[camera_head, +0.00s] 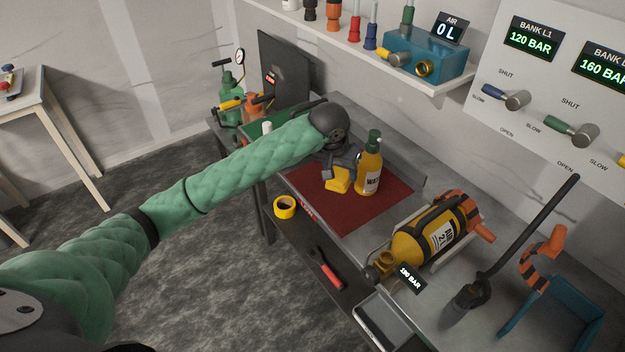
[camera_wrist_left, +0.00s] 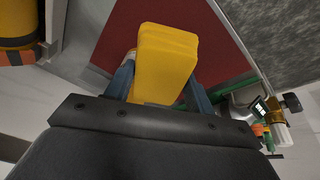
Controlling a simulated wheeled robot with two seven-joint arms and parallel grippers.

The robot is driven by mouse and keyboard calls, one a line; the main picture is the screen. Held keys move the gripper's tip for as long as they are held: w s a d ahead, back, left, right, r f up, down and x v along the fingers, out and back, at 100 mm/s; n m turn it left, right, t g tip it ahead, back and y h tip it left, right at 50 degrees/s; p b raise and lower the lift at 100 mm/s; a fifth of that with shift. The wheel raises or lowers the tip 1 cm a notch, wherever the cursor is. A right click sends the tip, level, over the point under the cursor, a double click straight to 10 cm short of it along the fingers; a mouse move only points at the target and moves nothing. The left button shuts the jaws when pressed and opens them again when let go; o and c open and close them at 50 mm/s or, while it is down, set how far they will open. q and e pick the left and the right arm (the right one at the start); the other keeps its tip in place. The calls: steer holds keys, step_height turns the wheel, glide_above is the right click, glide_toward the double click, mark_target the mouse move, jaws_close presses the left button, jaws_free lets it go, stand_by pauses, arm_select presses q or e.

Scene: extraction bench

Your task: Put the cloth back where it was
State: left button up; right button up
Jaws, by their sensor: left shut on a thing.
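The yellow folded cloth (camera_head: 338,180) is held in my left gripper (camera_head: 341,166), over the dark red mat (camera_head: 372,204) on the bench. In the left wrist view the cloth (camera_wrist_left: 163,62) sits between the two fingers of the left gripper (camera_wrist_left: 160,85), which are shut on it. I cannot tell whether the cloth touches the mat. A yellow bottle with a green cap (camera_head: 369,165) stands upright on the mat, just right of the cloth. My right gripper is not in view.
A yellow air cylinder (camera_head: 425,238) lies in a cradle to the right. Yellow tape (camera_head: 285,207) and a red-handled tool (camera_head: 326,268) are on the lower shelf. The mat's front part is clear.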

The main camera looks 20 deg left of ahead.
arm_select(q)
steer(key=a+m, duration=0.1)
steer(key=a, duration=0.2)
steer(key=p, duration=0.3)
glide_above(313, 175)
steer(key=s, duration=0.1)
steer(key=shift+y, duration=0.4)
step_height(313, 175, down, 7)
steer(key=shift+a+r, duration=0.1)
steer(key=shift+f+p, duration=0.85)
steer(key=shift+f, duration=1.25)
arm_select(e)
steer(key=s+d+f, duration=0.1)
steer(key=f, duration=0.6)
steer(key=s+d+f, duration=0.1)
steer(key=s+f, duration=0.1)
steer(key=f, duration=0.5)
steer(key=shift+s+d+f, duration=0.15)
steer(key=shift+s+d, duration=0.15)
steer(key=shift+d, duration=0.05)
arm_select(q)
steer(key=shift+s, duration=0.1)
steer(key=o, duration=1.1)
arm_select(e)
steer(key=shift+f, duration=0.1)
